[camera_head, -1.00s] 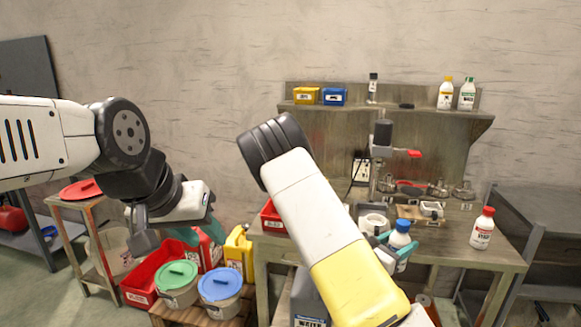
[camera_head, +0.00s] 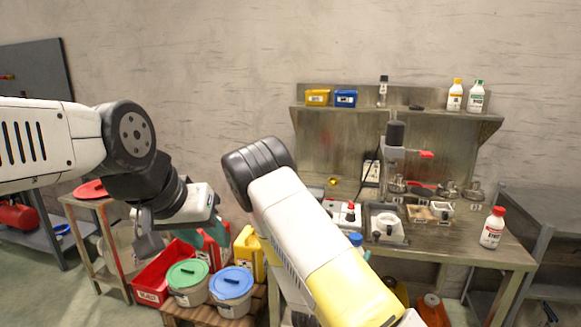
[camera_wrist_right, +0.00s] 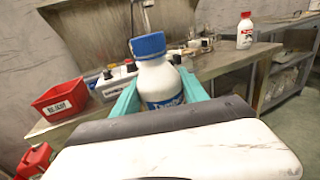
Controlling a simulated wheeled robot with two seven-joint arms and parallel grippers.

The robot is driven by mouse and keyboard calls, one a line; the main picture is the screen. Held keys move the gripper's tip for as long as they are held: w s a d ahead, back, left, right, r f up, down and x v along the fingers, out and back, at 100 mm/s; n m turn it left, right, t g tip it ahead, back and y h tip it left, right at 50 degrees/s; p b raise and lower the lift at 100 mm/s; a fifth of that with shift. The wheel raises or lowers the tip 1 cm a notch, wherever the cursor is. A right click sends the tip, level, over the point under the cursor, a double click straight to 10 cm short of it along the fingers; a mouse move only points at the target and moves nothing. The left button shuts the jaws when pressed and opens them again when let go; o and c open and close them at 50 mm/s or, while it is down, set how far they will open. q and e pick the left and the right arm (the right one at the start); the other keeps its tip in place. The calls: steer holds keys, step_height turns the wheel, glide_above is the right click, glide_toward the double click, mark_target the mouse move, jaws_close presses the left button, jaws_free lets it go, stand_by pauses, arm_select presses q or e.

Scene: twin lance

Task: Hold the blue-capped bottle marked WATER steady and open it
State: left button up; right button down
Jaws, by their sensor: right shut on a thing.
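The white bottle with the blue cap (camera_wrist_right: 148,46) is upright between the teal fingers of my right gripper (camera_wrist_right: 160,92), which is shut on its body. Its blue label lettering (camera_wrist_right: 166,102) is partly covered, so I cannot read it in full. The cap is on the bottle and free of the fingers. In the head view only the blue cap (camera_head: 355,239) and a little around it show beside my right forearm. My left gripper (camera_head: 214,230) hangs at the left, above the bins and apart from the bottle. Its teal fingers are partly hidden, so their opening is unclear.
The workbench (camera_head: 455,245) holds a red-capped bottle (camera_head: 493,228), a grey fixture (camera_head: 386,226) and a press (camera_head: 394,155). A red bin (camera_wrist_right: 60,100) is at the bench's left. Lidded buckets (camera_head: 232,284) and a yellow can (camera_head: 248,252) stand low between the arms.

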steer(key=a, duration=0.1)
steer(key=a+y, duration=0.1)
steer(key=shift+a+f+n+t, duration=0.3)
steer(key=shift+f+n+t, duration=0.1)
arm_select(q)
steer(key=o, duration=0.3)
steer(key=shift+w, duration=0.1)
steer(key=shift+o, duration=0.2)
steer(key=w+a+m+g, duration=0.4)
steer(key=w+m, duration=0.2)
steer(key=w+d+f+m+g+y, duration=0.1)
steer(key=w+d+m, duration=0.9)
steer(key=w+m, duration=0.5)
steer(key=w+d+f+m+g+y, duration=0.1)
steer(key=w+d+f+m, duration=0.1)
steer(key=d+m, duration=0.4)
steer(key=w+d+f+m, duration=0.2)
steer(key=d+f+m, duration=0.1)
steer(key=d+m, duration=0.3)
step_height(320, 180, down, 8)
steer(key=shift+w+m, duration=0.25)
steer(key=shift+m, duration=0.05)
arm_select(e)
steer(key=w+a+r+n+t+y, duration=0.2)
steer(key=a+n+y, duration=0.5)
steer(key=a+y, duration=0.4)
steer(key=shift+a+n, duration=0.3)
steer(key=shift+a, duration=0.25)
steer(key=shift+w+r, duration=0.1)
